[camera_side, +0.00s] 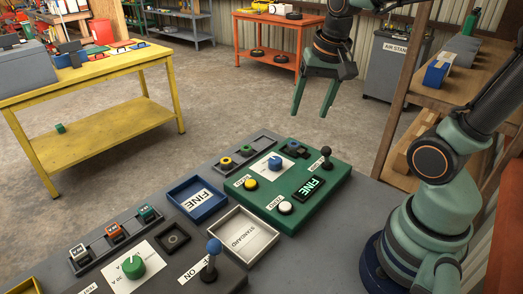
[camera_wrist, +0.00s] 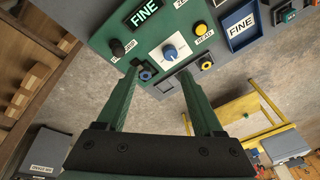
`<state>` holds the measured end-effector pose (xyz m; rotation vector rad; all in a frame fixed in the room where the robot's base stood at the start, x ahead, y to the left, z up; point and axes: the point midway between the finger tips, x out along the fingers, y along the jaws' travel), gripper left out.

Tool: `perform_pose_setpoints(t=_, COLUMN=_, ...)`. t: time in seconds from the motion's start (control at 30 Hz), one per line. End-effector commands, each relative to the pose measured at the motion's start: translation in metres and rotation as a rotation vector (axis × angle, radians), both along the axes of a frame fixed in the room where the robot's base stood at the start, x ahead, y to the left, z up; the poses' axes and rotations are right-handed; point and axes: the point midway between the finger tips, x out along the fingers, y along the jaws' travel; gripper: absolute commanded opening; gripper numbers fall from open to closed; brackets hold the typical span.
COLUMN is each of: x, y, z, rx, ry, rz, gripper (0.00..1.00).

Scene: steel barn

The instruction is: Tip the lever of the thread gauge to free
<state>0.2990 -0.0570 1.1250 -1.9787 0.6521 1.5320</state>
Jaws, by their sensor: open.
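The green gauge box (camera_side: 297,215) stands on the grey bench, with a lit FINE display (camera_side: 310,188), a blue dial (camera_side: 274,163), a yellow button (camera_side: 250,183) and a white button (camera_side: 285,207). Its black ball-topped lever (camera_side: 326,152) stands at the far right corner beside a white label too small to read. The lever also shows in the wrist view (camera_wrist: 117,47), seen nearly end-on, so its tilt is hard to tell. My gripper (camera_side: 312,114) is open and empty, above and beyond the box. In the wrist view its fingers (camera_wrist: 160,76) reach towards the box's edge, right of the lever.
A small dark holder with a blue-ringed part (camera_wrist: 146,75) sits on the box near my fingers. A blue FINE tray (camera_side: 197,198) and a white STANDARD tray (camera_side: 241,237) lie left of the box. A blue-topped lever (camera_side: 213,247) rises from another panel in front.

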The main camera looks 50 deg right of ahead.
Motion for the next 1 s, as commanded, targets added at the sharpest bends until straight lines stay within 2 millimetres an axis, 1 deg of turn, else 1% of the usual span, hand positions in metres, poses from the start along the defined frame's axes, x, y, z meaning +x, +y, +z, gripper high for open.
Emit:
perform_pose_setpoints(t=0.03, x=0.002, y=-0.014, z=-0.006, rx=0.033, ry=0.051, rz=-0.146, gripper=0.69)
perform_pose_setpoints(t=0.1, x=0.003, y=-0.032, z=-0.013, rx=0.074, ry=0.112, rz=-0.355, gripper=0.69)
perform_pose_setpoints(t=0.2, x=0.004, y=-0.054, z=-0.024, rx=0.116, ry=0.188, rz=-0.624, gripper=0.69)
perform_pose_setpoints(t=0.3, x=0.002, y=-0.071, z=-0.033, rx=0.140, ry=0.248, rz=-0.839, gripper=0.69)
perform_pose_setpoints(t=0.4, x=0.001, y=-0.082, z=-0.039, rx=0.152, ry=0.287, rz=-0.981, gripper=0.69)
perform_pose_setpoints(t=0.5, x=-0.001, y=-0.087, z=-0.043, rx=0.156, ry=0.306, rz=-1.054, gripper=0.69)
perform_pose_setpoints(t=0.67, x=-0.002, y=-0.088, z=-0.053, rx=0.157, ry=0.311, rz=-1.073, gripper=0.69)
perform_pose_setpoints(t=0.77, x=-0.004, y=-0.087, z=-0.068, rx=0.157, ry=0.313, rz=-1.071, gripper=0.69)
perform_pose_setpoints(t=1.0, x=-0.010, y=-0.085, z=-0.114, rx=0.157, ry=0.315, rz=-1.070, gripper=0.69)
